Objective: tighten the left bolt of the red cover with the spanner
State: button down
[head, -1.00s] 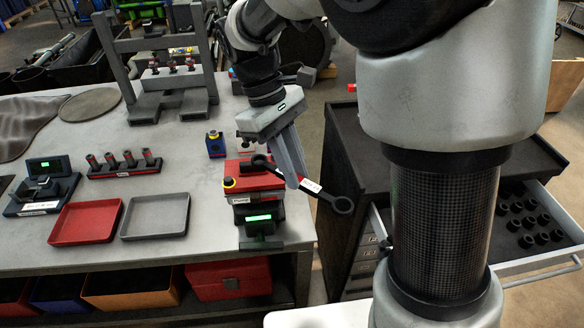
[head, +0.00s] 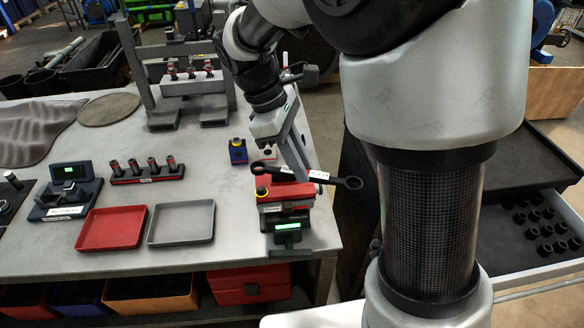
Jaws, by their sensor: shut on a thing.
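The red cover (head: 285,194) sits on a dark unit with a green-lit display, near the bench's right front corner. A yellow-ringed bolt (head: 262,191) shows at the cover's left end; any other bolt on it is hidden or too small to tell. My gripper (head: 304,174) points down behind the cover, shut on the black spanner (head: 338,181) around its middle, by a white label. The spanner lies almost level in the picture. Its left end shows above and behind the yellow-ringed bolt, apart from it in the picture; its ring end sticks out to the right. Heights are hard to judge.
A red tray (head: 111,229) and a grey tray (head: 181,223) lie to the left, below a socket rack (head: 147,176). A press frame (head: 185,90) stands farther back. An open drawer (head: 530,272) is at right.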

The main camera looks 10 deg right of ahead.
jog(key=w+f+n+t+b, duration=0.1)
jog(key=n, duration=0.1)
jog(key=w+f+n+b, duration=0.1)
jog(key=w+f+n, duration=0.1)
jog(key=shift+w+d+t, duration=0.3)
jog(key=shift+d+t, duration=0.1)
jog(key=shift+s+f+b, duration=0.15)
jog(key=shift+f+b, duration=0.75)
jog(key=shift+b, duration=0.05)
jog(key=shift+f+b, duration=0.65)
jog(key=shift+f, duration=0.55)
jog(key=shift+s+r+p, duration=0.1)
jog(key=shift+s+p, duration=0.15)
jog(key=shift+p, duration=0.05)
jog(key=s+m, duration=0.1)
jog(key=s+m+g, duration=0.1)
jog(key=m, duration=0.1)
jog(key=shift+s+a+p, duration=0.1)
jog(key=shift+a+p, duration=0.2)
jog(key=shift+p, duration=0.1)
